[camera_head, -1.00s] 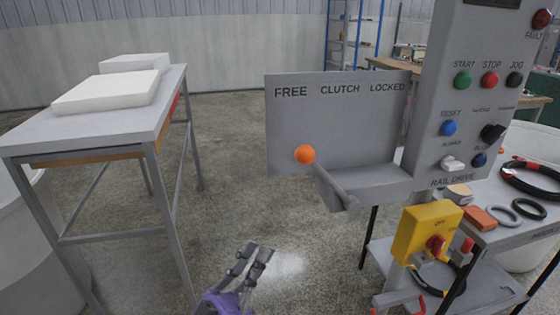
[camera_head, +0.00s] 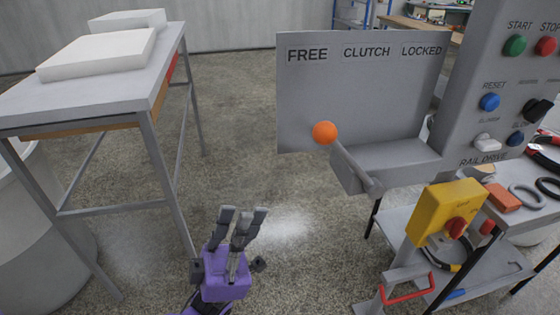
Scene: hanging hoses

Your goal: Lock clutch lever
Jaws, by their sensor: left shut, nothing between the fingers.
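The clutch lever is a grey rod (camera_head: 355,165) with an orange ball knob (camera_head: 324,132). Its knob stands at the left side of the grey clutch plate (camera_head: 370,95), below the word FREE; LOCKED is printed at the plate's right. The rod's lower end meets a grey block (camera_head: 400,163) under the plate. My left gripper (camera_head: 243,212), purple with grey fingers, points up at the lower middle, below and left of the knob and apart from it. It is shut and empty. My right gripper is not in view.
A grey control panel (camera_head: 480,125) with coloured buttons stands right of the plate. Below it are a yellow switch box (camera_head: 447,212) and a cart with rings. A grey table (camera_head: 95,98) with white slabs stands at the left. The floor between is clear.

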